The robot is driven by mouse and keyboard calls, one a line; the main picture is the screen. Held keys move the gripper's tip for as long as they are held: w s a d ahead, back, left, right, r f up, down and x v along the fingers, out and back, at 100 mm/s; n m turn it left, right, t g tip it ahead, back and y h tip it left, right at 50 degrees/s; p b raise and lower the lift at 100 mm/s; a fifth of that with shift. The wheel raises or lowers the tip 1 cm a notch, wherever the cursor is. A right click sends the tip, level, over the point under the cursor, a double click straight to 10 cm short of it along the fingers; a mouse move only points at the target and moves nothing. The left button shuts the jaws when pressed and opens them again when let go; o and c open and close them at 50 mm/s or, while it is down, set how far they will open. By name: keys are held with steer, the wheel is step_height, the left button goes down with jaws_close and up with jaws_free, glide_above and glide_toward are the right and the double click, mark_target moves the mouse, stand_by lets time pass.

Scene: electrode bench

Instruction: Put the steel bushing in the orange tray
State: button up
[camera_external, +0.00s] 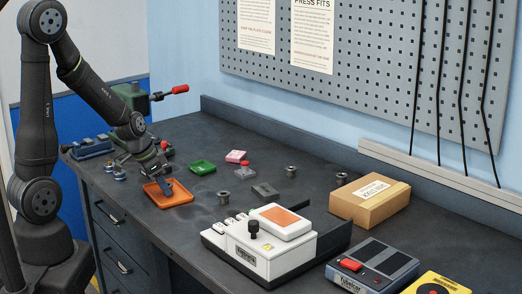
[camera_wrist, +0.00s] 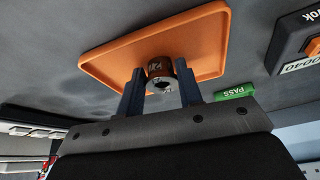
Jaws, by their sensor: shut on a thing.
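The orange tray (camera_external: 181,197) lies flat on the dark bench in front of my arm. It also fills the upper middle of the wrist view (camera_wrist: 205,42). My gripper (camera_external: 166,181) is low over the tray. In the wrist view its two dark fingers (camera_wrist: 160,84) are shut on a short steel bushing (camera_wrist: 160,67) with a round bore, which reflects orange. The bushing appears within the tray's outline; I cannot tell whether it touches the tray floor. The gripper hides the held bushing in the external view.
Similar metal pieces (camera_external: 223,198) (camera_external: 291,171) (camera_external: 341,179) stand rightward, with a grey block (camera_external: 265,190) and a pink block (camera_external: 236,156). A white device (camera_external: 262,245) and a cardboard box (camera_external: 370,200) stand farther right.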

steer(key=o, duration=1)
steer(key=v, duration=1.2)
steer(key=shift+r, duration=0.2)
steer(key=shift+x, duration=6.25)
steer(key=shift+a+r, duration=0.1)
steer(key=shift+a, duration=0.05)
